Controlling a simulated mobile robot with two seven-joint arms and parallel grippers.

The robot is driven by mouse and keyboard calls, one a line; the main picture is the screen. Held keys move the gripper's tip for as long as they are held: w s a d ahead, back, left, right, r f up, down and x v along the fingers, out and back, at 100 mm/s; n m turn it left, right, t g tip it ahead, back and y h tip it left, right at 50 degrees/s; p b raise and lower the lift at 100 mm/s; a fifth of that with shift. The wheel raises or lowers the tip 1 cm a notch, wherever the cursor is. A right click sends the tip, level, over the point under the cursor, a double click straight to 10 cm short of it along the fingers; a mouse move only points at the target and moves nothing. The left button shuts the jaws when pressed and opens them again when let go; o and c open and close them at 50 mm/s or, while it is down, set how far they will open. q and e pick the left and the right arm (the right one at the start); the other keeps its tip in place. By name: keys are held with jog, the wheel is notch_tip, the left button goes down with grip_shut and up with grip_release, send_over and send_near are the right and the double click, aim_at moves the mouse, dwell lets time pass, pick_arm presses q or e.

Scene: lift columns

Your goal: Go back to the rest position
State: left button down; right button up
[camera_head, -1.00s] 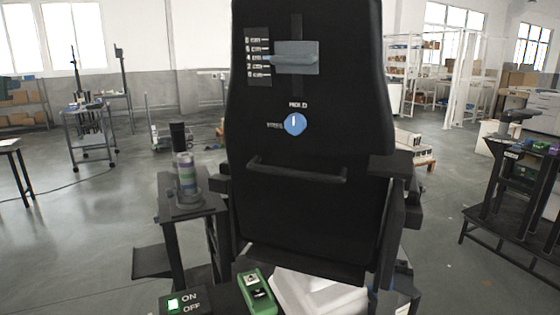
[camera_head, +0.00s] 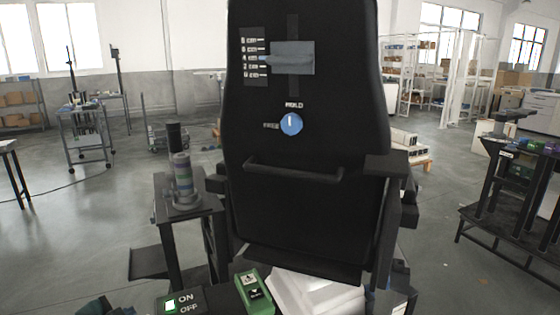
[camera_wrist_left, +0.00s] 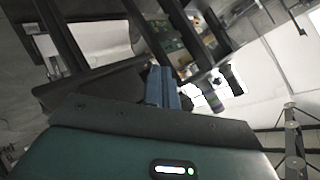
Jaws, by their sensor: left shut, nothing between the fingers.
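My left gripper shows only as a dark teal part (camera_head: 100,307) at the bottom left edge of the head view. In the left wrist view its blue-grey fingers (camera_wrist_left: 163,86) are together with nothing between them, and they touch nothing that I can make out. The gripper's teal body with a lit strip fills the bottom of that view. My right gripper is in neither view.
A tall black panel (camera_head: 300,210) with a grey slider (camera_head: 292,58), a blue dial (camera_head: 291,124) and a handle stands ahead. Below are an ON/OFF box (camera_head: 181,302), a green box (camera_head: 254,291) and a white block (camera_head: 310,292). A stand (camera_head: 190,208) holds a banded cylinder. Open floor lies left.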

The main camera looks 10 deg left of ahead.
pick_arm(q)
jog(key=s+d+f+m+g+h, duration=0.15)
jog(key=s+d+f, duration=0.25)
jog(key=s+d, duration=0.45)
jog(key=s+d+f+m+g+h, duration=0.1)
jog(key=s+d+f+g+h, duration=0.15)
jog(key=s+d+f, duration=0.65)
jog(key=s+d+r+n+t+p, duration=0.2)
jog(key=d+r+n+t+p, duration=0.1)
jog(key=d+r+n, duration=0.4)
jog(key=shift+d+n+p, duration=0.6)
jog(key=shift+d+n, duration=0.45)
jog(key=shift+d, duration=0.1)
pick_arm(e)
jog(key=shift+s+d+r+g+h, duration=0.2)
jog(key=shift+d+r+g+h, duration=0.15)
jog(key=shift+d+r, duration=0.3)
pick_arm(q)
jog(key=shift+r, duration=0.1)
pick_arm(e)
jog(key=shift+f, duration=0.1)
